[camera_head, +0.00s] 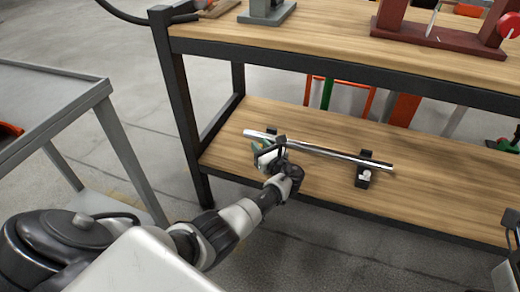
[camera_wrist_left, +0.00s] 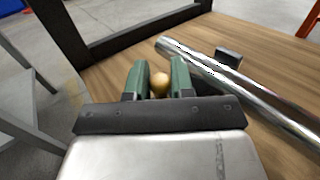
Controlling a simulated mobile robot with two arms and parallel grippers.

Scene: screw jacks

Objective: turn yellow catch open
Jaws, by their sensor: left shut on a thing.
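A shiny metal rod (camera_head: 325,151) lies across dark supports on the lower wooden shelf. It also shows in the left wrist view (camera_wrist_left: 245,88). My left gripper (camera_head: 268,152) is at the rod's left end, on its near side. In the left wrist view its green fingertips (camera_wrist_left: 160,82) are shut on a yellowish, rounded knob (camera_wrist_left: 160,84), which looks like the yellow catch. Most of the catch is hidden by the fingers, so its angle cannot be told. A second catch with a pale knob (camera_head: 366,174) sits at the right support, apart from the gripper.
A grey cart (camera_head: 60,95) stands at the left. Dark and pale parts, perhaps my right arm, show at the right edge. The shelf's near side is clear.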

